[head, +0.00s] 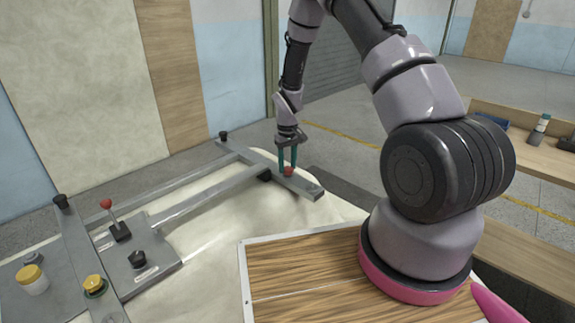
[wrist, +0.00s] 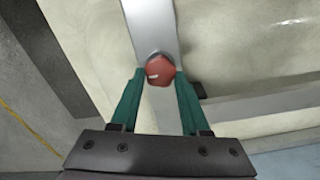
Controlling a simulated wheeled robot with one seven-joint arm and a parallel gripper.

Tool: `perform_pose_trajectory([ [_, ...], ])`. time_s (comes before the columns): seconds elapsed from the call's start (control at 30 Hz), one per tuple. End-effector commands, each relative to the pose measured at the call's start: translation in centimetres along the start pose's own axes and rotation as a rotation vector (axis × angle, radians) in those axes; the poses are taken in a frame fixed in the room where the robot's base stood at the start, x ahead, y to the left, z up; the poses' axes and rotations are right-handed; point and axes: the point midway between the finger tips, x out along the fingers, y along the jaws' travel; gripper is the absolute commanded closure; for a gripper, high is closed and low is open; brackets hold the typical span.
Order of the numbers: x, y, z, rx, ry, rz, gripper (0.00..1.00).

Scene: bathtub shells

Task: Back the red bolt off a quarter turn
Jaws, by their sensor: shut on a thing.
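The red bolt (head: 289,171) sits on the grey metal bar at the far right end of the frame over the cream tub shell. The bolt's shank is hidden.
The cream tub shell (head: 225,235) lies under the metal frame. A red-knobbed lever (head: 106,204), a black knob (head: 137,259) and a yellow-topped knob (head: 94,284) are on the frame at left. A white jar with a yellow lid (head: 32,279) stands further left. A bench (head: 540,160) is at right.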

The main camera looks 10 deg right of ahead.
Motion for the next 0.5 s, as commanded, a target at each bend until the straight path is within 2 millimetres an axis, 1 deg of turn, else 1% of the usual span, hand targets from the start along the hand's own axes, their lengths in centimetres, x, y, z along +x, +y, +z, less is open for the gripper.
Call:
perform_pose_trajectory([
  [0.23,0.04,-0.02,0.07,0.001,-0.002,0.000,1.00],
  [0.27,0.04,-0.02,0.07,0.001,-0.002,0.000,0.50],
  [0.3,0.04,-0.01,0.07,0.001,-0.002,0.000,0.35],
  [0.33,0.04,-0.02,0.07,0.001,-0.002,0.000,0.24],
  [0.5,0.03,-0.01,0.04,0.001,-0.001,0.000,0.24],
])
